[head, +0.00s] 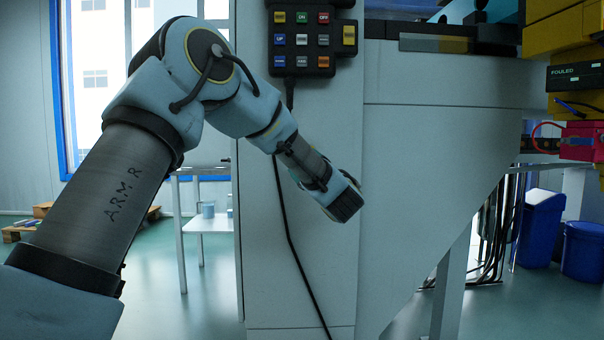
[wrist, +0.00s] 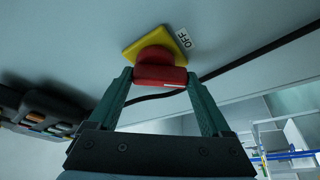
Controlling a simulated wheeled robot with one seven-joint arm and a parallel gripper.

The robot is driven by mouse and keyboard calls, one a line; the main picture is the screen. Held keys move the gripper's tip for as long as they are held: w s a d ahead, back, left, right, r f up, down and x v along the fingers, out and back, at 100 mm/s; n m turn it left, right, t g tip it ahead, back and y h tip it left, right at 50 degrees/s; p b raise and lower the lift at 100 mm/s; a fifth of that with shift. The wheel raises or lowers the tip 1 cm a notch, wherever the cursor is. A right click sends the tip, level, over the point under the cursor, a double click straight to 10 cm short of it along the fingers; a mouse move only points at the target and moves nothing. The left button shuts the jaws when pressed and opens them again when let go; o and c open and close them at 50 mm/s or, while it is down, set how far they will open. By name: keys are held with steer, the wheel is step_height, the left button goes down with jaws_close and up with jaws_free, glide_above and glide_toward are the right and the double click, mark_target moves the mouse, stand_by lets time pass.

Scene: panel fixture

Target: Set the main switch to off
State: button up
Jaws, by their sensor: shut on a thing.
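The main switch is a red knob with a red grip bar (wrist: 160,76) on a yellow plate (wrist: 131,50), seen in the wrist view. A white label reading OFF (wrist: 183,38) is beside the plate's upper right edge. My gripper (wrist: 160,80) has its two green fingers on the two ends of the red bar and is shut on it. The bar lies nearly level across that view, with a pale mark towards its right end. In the head view my arm's end (head: 346,205) is against the light grey cabinet front, and I cannot make out the switch there.
A dark keypad (head: 302,42) with coloured buttons hangs on the cabinet (head: 320,270) above my arm. A black cable (head: 291,235) runs down the front. Blue bins (head: 541,228) stand at the far right. A small white table (head: 205,220) is behind at the left.

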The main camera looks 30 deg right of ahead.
steer(key=shift+s+d+n+g+y+b, duration=0.1)
steer(key=shift+n+g+y+b, duration=0.35)
steer(key=shift+n, duration=0.9)
steer(key=shift+w+d+n+g+y+b, duration=0.15)
steer(key=shift+n+g+b, duration=0.35)
steer(key=shift+n, duration=0.9)
steer(key=shift+s+n+g+y+b, duration=0.15)
steer(key=shift+n+g+y+b, duration=0.35)
steer(key=shift+n, duration=0.85)
steer(key=o, duration=1.2)
steer(key=shift+c, duration=0.2)
steer(key=shift+h, duration=0.3)
steer(key=s, duration=1.1)
steer(key=shift+a, duration=0.2)
